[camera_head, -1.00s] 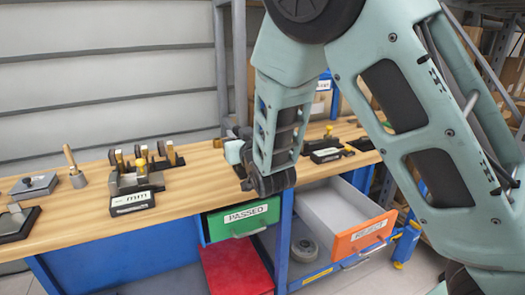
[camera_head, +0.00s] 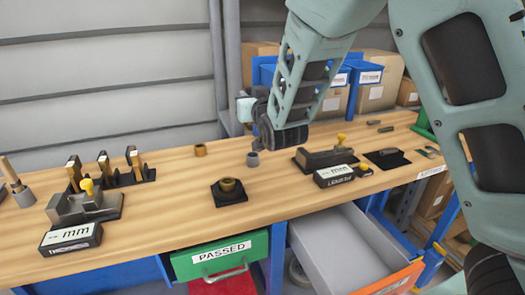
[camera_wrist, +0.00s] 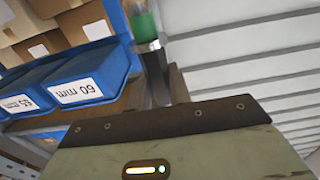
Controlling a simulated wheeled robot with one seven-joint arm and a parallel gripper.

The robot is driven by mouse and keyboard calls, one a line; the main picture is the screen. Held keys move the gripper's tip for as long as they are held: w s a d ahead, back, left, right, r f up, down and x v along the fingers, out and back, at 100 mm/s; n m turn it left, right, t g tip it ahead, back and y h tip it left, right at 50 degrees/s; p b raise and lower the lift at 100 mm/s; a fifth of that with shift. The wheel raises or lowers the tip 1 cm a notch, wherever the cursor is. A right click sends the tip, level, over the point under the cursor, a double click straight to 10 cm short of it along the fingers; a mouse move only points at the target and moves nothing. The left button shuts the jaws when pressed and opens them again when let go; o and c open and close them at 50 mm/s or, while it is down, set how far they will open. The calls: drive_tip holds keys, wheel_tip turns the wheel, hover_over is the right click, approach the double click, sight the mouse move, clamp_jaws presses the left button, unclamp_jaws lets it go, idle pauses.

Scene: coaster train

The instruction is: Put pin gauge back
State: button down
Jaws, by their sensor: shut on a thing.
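My gripper (camera_head: 262,140) hangs above the back of the wooden bench, partly hidden by my own wrist. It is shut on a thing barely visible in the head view. In the wrist view, a green-topped piece (camera_wrist: 145,20) with a shiny metal part below it shows at the jaws. I cannot tell for sure that it is the pin gauge. A grey ring (camera_head: 252,159) stands on the bench just below my gripper, seemingly apart from it. A black block with a brass ring (camera_head: 229,190) sits nearer the front. Several upright gauges (camera_head: 104,162) stand in a dark rack at left.
A measuring stand with an mm display (camera_head: 70,238) is at left, another (camera_head: 333,176) at right. A brass ring (camera_head: 200,150) stands behind. The green PASSED drawer (camera_head: 222,256) and the open reject drawer (camera_head: 340,245) are below. Blue bins (camera_head: 365,73) stand behind.

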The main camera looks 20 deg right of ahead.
wheel_tip(320, 180, down, 5)
drive_tip(key=shift+w+d+f, duration=0.1)
drive_tip(key=shift+w+d, duration=0.05)
wheel_tip(320, 180, down, 5)
drive_tip(key=shift+r, duration=0.15)
drive_tip(key=shift+f+b, duration=0.5)
drive_tip(key=shift+f, duration=0.05)
drive_tip(key=shift+f, duration=0.15)
drive_tip(key=c, duration=1.3)
unclamp_jaws()
